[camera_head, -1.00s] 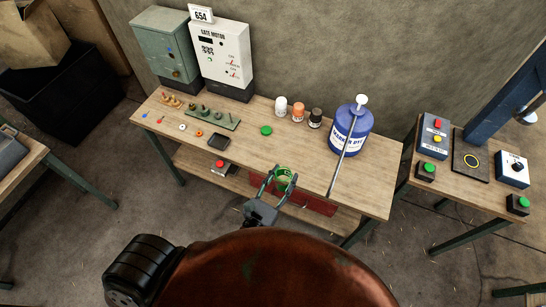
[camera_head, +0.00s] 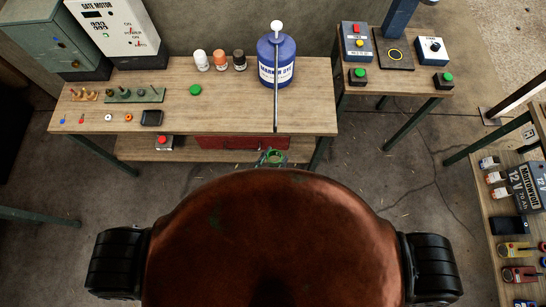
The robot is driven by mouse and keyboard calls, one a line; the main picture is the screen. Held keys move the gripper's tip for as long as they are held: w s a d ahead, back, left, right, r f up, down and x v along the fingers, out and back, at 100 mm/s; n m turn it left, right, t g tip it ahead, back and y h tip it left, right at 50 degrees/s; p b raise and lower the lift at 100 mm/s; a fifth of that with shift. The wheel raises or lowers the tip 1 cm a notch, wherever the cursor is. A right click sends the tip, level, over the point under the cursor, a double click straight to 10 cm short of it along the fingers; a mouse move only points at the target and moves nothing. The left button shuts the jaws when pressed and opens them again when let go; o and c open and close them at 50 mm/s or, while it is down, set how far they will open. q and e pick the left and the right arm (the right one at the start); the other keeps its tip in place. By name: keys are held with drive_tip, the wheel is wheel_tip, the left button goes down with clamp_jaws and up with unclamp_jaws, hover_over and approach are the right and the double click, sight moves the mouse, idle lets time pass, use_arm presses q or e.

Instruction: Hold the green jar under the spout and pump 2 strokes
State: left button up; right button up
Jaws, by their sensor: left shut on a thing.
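The green jar (camera_head: 276,155) shows just above the copper-coloured top of my own body. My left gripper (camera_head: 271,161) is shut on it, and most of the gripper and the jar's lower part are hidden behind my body. The blue dye container (camera_head: 268,73) stands upright at the right part of the workbench, with a white pump knob (camera_head: 277,27) on top. Its long thin grey spout (camera_head: 276,112) reaches toward the bench's front edge. The jar is in front of the bench, near the spout tip in the picture but apart from it. My right gripper is out of view.
The workbench (camera_head: 235,122) holds a green lid (camera_head: 195,89), three small bottles (camera_head: 221,60), a peg board (camera_head: 134,96) and a dark tray (camera_head: 152,118). A red box (camera_head: 240,142) is on the lower shelf. A button table (camera_head: 418,78) stands to the right.

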use_arm(q)
drive_tip(key=w, duration=0.8)
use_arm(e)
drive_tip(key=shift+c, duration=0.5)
